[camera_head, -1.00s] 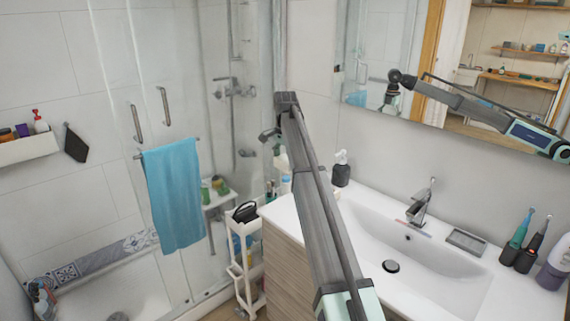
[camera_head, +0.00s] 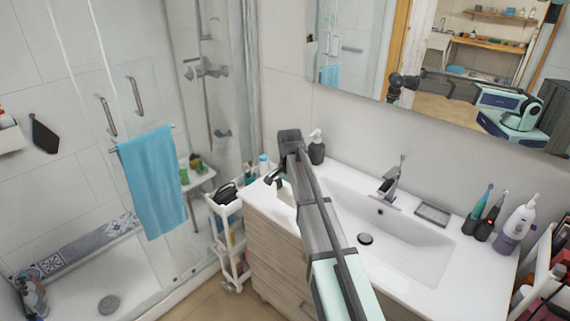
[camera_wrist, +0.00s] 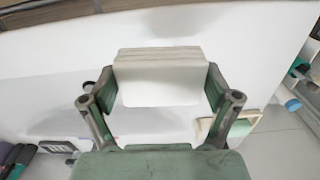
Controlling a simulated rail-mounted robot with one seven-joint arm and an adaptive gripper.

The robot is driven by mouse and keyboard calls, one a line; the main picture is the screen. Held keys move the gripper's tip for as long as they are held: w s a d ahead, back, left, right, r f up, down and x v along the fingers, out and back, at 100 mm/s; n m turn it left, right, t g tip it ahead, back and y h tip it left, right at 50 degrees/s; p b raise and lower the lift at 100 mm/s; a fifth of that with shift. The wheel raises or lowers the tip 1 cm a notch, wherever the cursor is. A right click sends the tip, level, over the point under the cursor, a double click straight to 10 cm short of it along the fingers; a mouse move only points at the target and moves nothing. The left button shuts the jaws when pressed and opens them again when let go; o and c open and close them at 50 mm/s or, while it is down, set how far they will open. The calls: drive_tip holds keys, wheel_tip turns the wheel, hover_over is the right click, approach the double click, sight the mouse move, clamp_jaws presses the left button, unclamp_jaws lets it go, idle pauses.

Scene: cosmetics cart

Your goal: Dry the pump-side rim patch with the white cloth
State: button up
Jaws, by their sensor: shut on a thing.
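My gripper (camera_wrist: 158,82) is shut on the white cloth (camera_wrist: 160,88), which shows as a pale folded block between the fingers. In the head view my gripper (camera_head: 279,180) is over the left end of the white washbasin (camera_head: 335,188), and part of the cloth (camera_head: 287,192) shows below it. The dark soap pump (camera_head: 316,149) stands upright at the back left of the basin, just behind my wrist. The pump-side rim lies partly under my arm and gripper. I cannot make out a wet patch there, nor whether the cloth touches the rim.
The tap (camera_head: 391,181), soap dish (camera_head: 432,214) and toothbrushes (camera_head: 482,212) stand along the back rim. A white trolley (camera_head: 226,231) stands left of the wooden cabinet (camera_head: 275,248). A blue towel (camera_head: 154,182) hangs on the shower glass. The basin bowl is empty.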

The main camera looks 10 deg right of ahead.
sight(294, 204)
drive_tip(key=shift+s+d+f, duration=0.3)
drive_tip(key=shift+s+f, duration=0.05)
drive_tip(key=shift+s, duration=0.2)
drive_tip(key=shift+s+d+f, duration=0.3)
drive_tip(key=shift+s+f, duration=0.05)
drive_tip(key=shift+s, duration=0.15)
drive_tip(key=shift+w+d+n, duration=0.15)
drive_tip(key=shift+w+n, duration=0.15)
drive_tip(key=shift+f+b, duration=0.8)
drive_tip(key=shift+f, duration=0.25)
wheel_tip(294, 204, down, 4)
drive_tip(key=shift+r+b, duration=0.25)
drive_tip(key=shift+b, duration=0.8)
drive_tip(key=shift+s+d+p, duration=0.25)
drive_tip(key=shift+s+d, duration=0.7)
drive_tip(key=shift+s, duration=0.35)
drive_tip(key=shift+s+d+p, duration=0.3)
drive_tip(key=shift+s+d, duration=0.7)
drive_tip(key=shift+s, duration=0.25)
drive_tip(key=shift+s+d+p, duration=0.25)
drive_tip(key=shift+s+d, duration=0.7)
drive_tip(key=shift+s, duration=0.35)
drive_tip(key=shift+f+b, duration=0.35)
drive_tip(key=shift+f, duration=0.45)
drive_tip(key=shift+w, duration=0.1)
